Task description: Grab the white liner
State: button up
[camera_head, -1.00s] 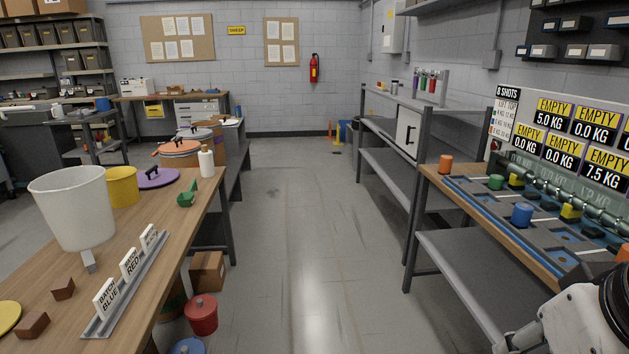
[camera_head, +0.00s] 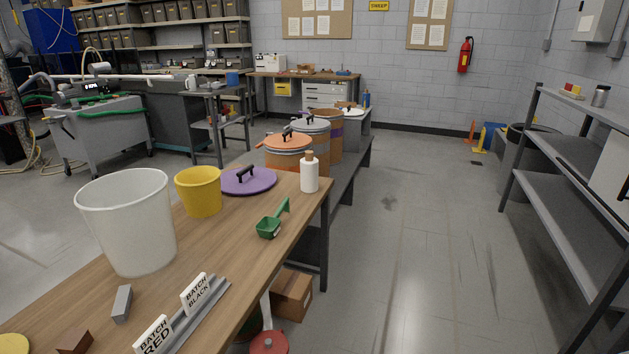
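The white liner (camera_head: 131,222) is a tall, translucent white tub, wider at its open rim. It stands upright on the wooden table at the left of the head view. A yellow bucket (camera_head: 198,192) stands just behind it to the right. My gripper is not in view, and nothing touches the liner.
On the wooden table (camera_head: 225,254) are a purple lid (camera_head: 247,182), a white bottle (camera_head: 309,174), a green scoop (camera_head: 272,219), a grey block (camera_head: 122,304) and a batch-sign rack (camera_head: 196,325). Drums (camera_head: 287,150) stand behind. The floor (camera_head: 413,250) to the right is clear.

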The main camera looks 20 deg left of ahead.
aim_at(128, 214)
jog(key=i+u, duration=0.15)
jog(key=i, duration=0.5)
jog(key=i+l+u, duration=0.15)
jog(key=i, duration=0.5)
jog(key=i+u, duration=0.2)
jog(key=u, duration=0.2)
jog(key=i+u, duration=0.2)
jog(key=u, duration=0.15)
jog(key=i+l+u, duration=0.15)
jog(key=u, duration=0.25)
jog(key=i+l+u, duration=0.2)
jog(key=u, duration=0.15)
jog(key=i+u, duration=0.2)
jog(key=u, duration=0.2)
jog(key=i+l+u, duration=0.15)
jog(key=u, duration=0.25)
jog(key=i+l+u, duration=0.15)
jog(key=u, duration=0.25)
